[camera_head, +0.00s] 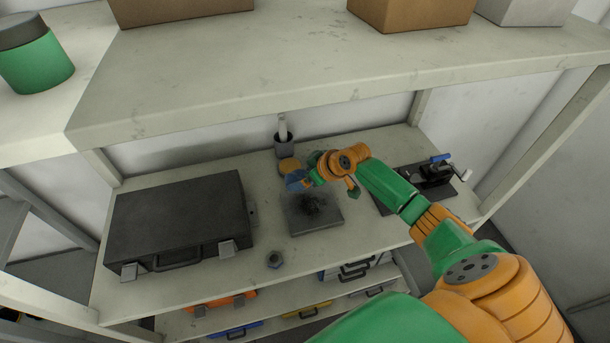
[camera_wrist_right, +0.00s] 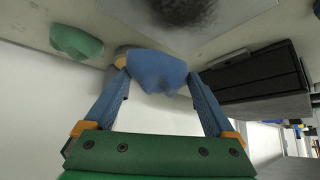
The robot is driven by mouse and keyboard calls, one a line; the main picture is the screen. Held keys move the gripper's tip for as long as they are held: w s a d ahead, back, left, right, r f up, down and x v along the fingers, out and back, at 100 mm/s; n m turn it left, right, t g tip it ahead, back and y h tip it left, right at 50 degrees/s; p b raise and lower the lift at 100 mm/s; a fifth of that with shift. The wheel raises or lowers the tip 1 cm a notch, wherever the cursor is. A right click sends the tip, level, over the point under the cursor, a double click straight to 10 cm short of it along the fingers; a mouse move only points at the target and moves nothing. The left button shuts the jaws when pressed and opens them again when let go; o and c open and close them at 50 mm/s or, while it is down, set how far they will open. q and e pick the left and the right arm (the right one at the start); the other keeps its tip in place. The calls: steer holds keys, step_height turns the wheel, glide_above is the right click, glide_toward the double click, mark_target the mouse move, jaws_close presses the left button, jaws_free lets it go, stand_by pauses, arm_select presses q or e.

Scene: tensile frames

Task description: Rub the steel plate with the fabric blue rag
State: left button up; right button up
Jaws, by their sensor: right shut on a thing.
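The steel plate (camera_head: 322,226) lies flat on the workbench shelf, with a dark smudge on its surface. In the right wrist view the plate (camera_wrist_right: 246,8) is at the top, cut off by the frame edge, and its dark smudge shows. My right gripper (camera_head: 300,181) is just behind the plate's far edge, shut on the blue rag (camera_head: 294,178). The crumpled rag (camera_wrist_right: 157,72) sits between both fingertips in the wrist view, apart from the smudge. Whether the rag touches the bench is unclear. My left gripper is not in view.
A black case (camera_head: 180,215) stands left of the plate, a hex nut (camera_head: 274,259) in front. Behind are a dark cup (camera_head: 284,146) and a yellowish item (camera_head: 288,165). A green lump (camera_wrist_right: 75,42) lies nearby. A vise (camera_head: 432,178) stands right; an upper shelf (camera_head: 300,75) overhangs.

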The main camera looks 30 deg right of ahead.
steer(key=shift+w+d+r+p, duration=0.15)
steer(key=shift+r+p, duration=0.25)
steer(key=shift+r, duration=0.2)
steer(key=shift+w+a+r+p, duration=0.1)
steer(key=shift+r+p, duration=0.3)
steer(key=shift+r, duration=0.45)
steer(key=shift+s+r, duration=0.2)
steer(key=shift+w+f, duration=0.1)
steer(key=shift+w, duration=0.05)
